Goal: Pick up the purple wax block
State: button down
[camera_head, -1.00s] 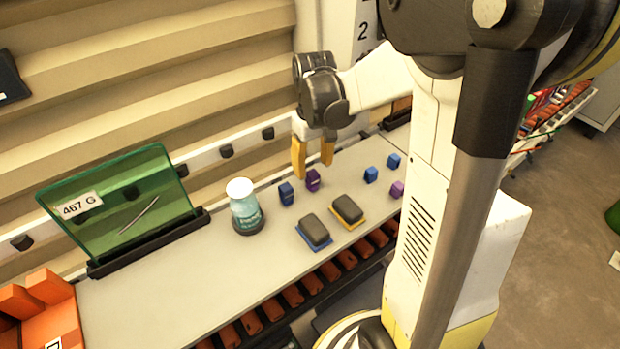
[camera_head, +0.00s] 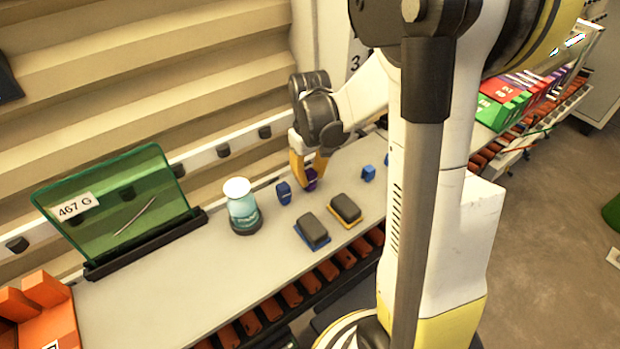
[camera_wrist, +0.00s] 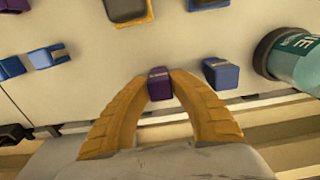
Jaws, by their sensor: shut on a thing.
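The purple wax block (camera_head: 311,177) stands on the grey shelf between the yellow fingers of my gripper (camera_head: 309,182). In the wrist view the purple wax block (camera_wrist: 159,84) sits between the two fingertips of my gripper (camera_wrist: 160,86), which are closed on its sides. It looks still at shelf level; I cannot tell whether it is lifted.
A blue block (camera_head: 284,192) stands close to the left of the held block. Beyond it is a teal jar (camera_head: 241,207). Two dark sponge-like pads (camera_head: 312,229) (camera_head: 345,208) lie in front. Another blue block (camera_head: 368,173) stands to the right. A wall rail runs behind.

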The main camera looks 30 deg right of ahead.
aim_at(314, 171)
jog(key=shift+r, duration=0.15)
jog(key=shift+r, duration=0.3)
jog(key=r, duration=0.2)
jog(key=d+r, duration=0.1)
jog(key=r, duration=0.1)
jog(key=shift+s, duration=0.15)
jog(key=s+d+r, duration=0.2)
jog(key=d+r, duration=0.4)
jog(key=d, duration=0.4)
jog(key=shift+s+d+p, duration=0.15)
jog(key=shift+s+p, duration=0.2)
